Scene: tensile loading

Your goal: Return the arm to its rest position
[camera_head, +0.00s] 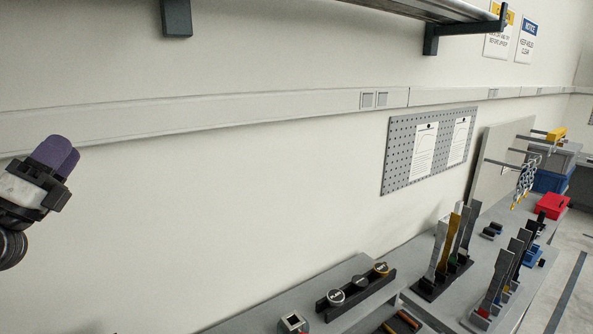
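My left gripper (56,155) is at the left edge of the head view, raised in front of the bare wall. Its two purple fingers lie side by side with no clear gap, and nothing shows between them. It is well apart from the bench and everything on it. Only the wrist end of the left arm shows behind it; the rest is out of frame. My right gripper is not in view.
A grey bench (290,300) runs along the wall at lower right. It carries a black holder (357,291) with round pieces, racks of upright bars (445,250), and a red box (551,205). A shelf (430,8) hangs above. The wall around the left gripper is clear.

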